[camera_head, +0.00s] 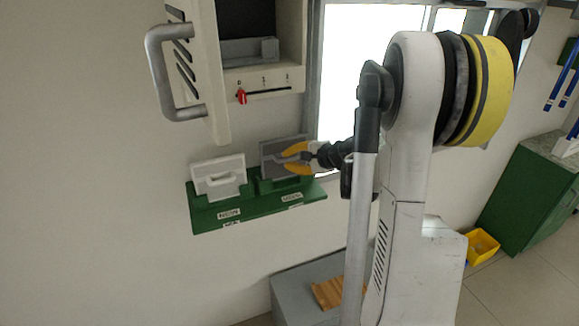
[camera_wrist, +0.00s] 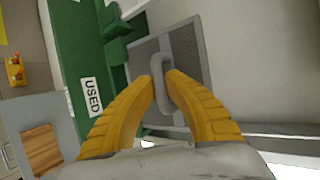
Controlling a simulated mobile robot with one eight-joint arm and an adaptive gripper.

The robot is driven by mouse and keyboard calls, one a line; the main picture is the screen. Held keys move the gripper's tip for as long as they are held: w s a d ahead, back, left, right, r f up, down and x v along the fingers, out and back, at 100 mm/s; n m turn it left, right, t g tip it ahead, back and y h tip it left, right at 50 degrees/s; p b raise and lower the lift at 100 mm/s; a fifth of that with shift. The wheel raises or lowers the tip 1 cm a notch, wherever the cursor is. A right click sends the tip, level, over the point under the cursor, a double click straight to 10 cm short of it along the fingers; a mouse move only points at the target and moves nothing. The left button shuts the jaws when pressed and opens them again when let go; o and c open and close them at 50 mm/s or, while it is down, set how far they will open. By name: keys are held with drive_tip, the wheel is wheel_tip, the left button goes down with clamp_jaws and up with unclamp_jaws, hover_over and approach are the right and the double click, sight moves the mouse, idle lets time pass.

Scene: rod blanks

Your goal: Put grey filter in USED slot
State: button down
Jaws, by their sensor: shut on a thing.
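The grey filter (camera_head: 270,158) is a flat panel with a grey loop handle, upright at the right-hand slot of the green wall rack (camera_head: 208,218). In the wrist view the filter (camera_wrist: 190,50) has a dark mesh face, and its lower edge meets the green slot blocks; I cannot tell how deep it sits. The USED label (camera_wrist: 92,97) is on the rack edge beside this slot. My gripper (camera_head: 290,158), with yellow fingers, is shut on the handle; the fingers also show in the wrist view (camera_wrist: 162,84).
A white filter (camera_head: 218,178) stands in the rack's left slot. Above is an open cabinet (camera_head: 250,80) with a red switch (camera_head: 241,96) and its handled door (camera_head: 175,75) swung out left. A grey box (camera_head: 290,290) with a wooden piece (camera_head: 328,292) is below.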

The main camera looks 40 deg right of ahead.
wheel_tip(320, 180, down, 2)
drive_tip(key=shift+d+f, duration=0.1)
drive_tip(key=shift+f, duration=0.15)
drive_tip(key=c, duration=1.5)
unclamp_jaws()
drive_tip(key=v, duration=1.1)
drive_tip(key=s+a+r+n+g, duration=0.15)
drive_tip(key=a+n, duration=0.35)
drive_tip(key=a, duration=0.6)
drive_tip(key=s+a+n+g, duration=0.3)
drive_tip(key=a+n, duration=0.1)
drive_tip(key=a, duration=0.7)
drive_tip(key=s+a+n+h, duration=0.2)
drive_tip(key=s+a+n, duration=0.7)
drive_tip(key=s, duration=0.1)
drive_tip(key=shift+n, duration=0.4)
drive_tip(key=shift+g, duration=0.25)
